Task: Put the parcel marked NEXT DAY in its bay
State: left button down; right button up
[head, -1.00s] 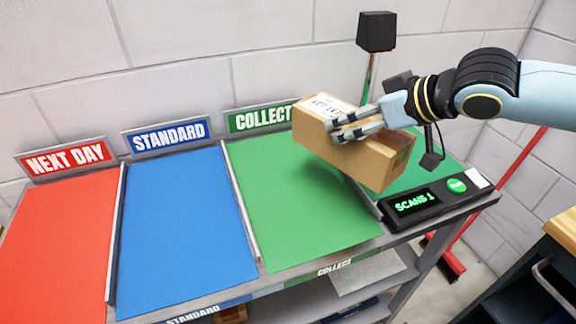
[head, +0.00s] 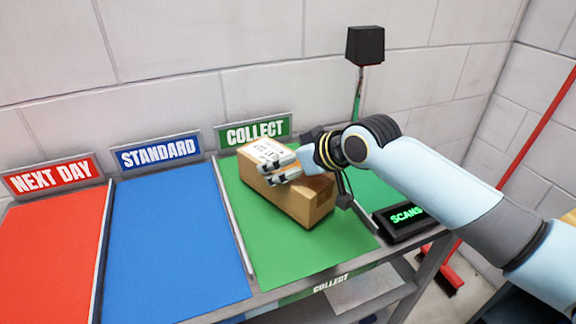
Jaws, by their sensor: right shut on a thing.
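The parcel (head: 300,201) is a brown cardboard box with a white label on top; the label's print is partly covered by my fingers and too small to read fully. My right gripper (head: 280,168) is shut on the parcel, and holds it over the green COLLECT bay (head: 290,265). I cannot tell whether the parcel touches the bay surface. The red NEXT DAY bay (head: 48,255) is at the far left, empty where it shows, with its red sign (head: 52,175) behind it. My left gripper is not in view.
The empty blue STANDARD bay (head: 170,240) lies between the red and green bays, with low grey dividers between them. A scan display (head: 402,217) and a dark box on a post (head: 365,46) stand at the right. A wall runs behind.

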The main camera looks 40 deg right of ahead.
jog(key=shift+w+f, duration=0.1)
jog(key=shift+f, duration=0.4)
jog(key=o, duration=1.5)
jog(key=shift+f, duration=0.2)
